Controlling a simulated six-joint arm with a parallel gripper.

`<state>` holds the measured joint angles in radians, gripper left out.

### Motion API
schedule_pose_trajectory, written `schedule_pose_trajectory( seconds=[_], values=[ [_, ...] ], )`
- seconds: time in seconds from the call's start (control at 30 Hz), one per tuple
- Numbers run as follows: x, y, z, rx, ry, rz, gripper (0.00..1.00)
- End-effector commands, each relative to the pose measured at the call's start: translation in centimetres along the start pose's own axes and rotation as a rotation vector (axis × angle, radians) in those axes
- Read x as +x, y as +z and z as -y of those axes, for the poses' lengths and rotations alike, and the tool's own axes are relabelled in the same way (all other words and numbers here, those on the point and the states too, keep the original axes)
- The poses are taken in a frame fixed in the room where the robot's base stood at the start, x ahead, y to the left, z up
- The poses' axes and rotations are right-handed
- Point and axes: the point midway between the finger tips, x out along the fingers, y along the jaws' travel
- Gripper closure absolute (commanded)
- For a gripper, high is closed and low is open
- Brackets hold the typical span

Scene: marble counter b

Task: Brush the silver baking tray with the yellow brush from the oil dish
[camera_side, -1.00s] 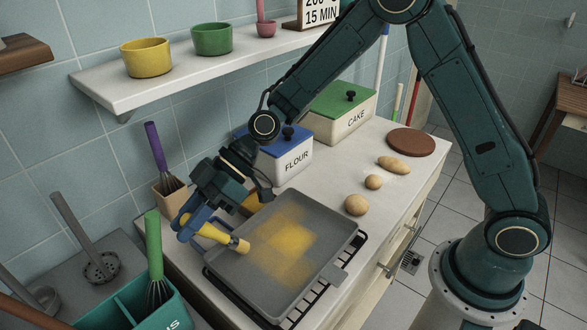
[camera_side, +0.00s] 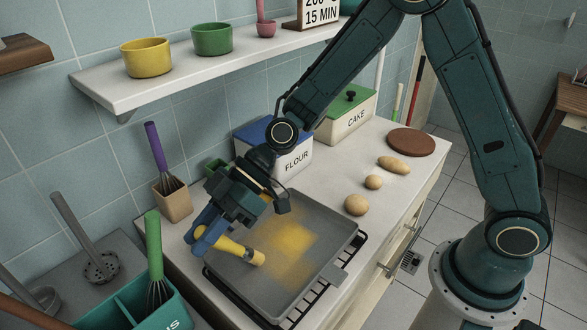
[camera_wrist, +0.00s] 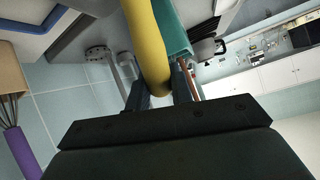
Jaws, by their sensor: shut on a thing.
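The silver baking tray (camera_side: 315,222) lies on a black wire rack on the counter. A yellow oily patch (camera_side: 290,240) covers part of its middle. My gripper (camera_side: 205,236) is shut on the yellow brush (camera_side: 232,248), over the left part of the tray. The brush is tilted, its head end low at the tray's surface; whether it touches cannot be told. In the wrist view the yellow handle (camera_wrist: 148,45) runs between my fingers. The oil dish cannot be made out; a small green thing (camera_side: 215,167) shows partly behind my gripper.
A flour box (camera_side: 295,162) and a cake box (camera_side: 350,120) stand behind the tray. Several potatoes (camera_side: 357,205) and a brown round board (camera_side: 411,141) lie to the right. A purple whisk's holder (camera_side: 172,200) and a teal caddy (camera_side: 125,300) stand left. A shelf (camera_side: 185,82) hangs above.

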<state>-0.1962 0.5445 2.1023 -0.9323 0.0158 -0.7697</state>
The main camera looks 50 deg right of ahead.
Motion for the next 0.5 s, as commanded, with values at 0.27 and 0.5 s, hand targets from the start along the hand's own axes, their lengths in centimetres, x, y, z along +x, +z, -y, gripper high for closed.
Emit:
schedule_pose_trajectory(
  seconds=[0.27,0.5],
  values=[
    [-0.1,0.6,1.5,0.003,-0.002,0.003,1.00],
    [-0.1,0.8,1.7,0.004,-0.002,0.005,1.00]
  ],
)
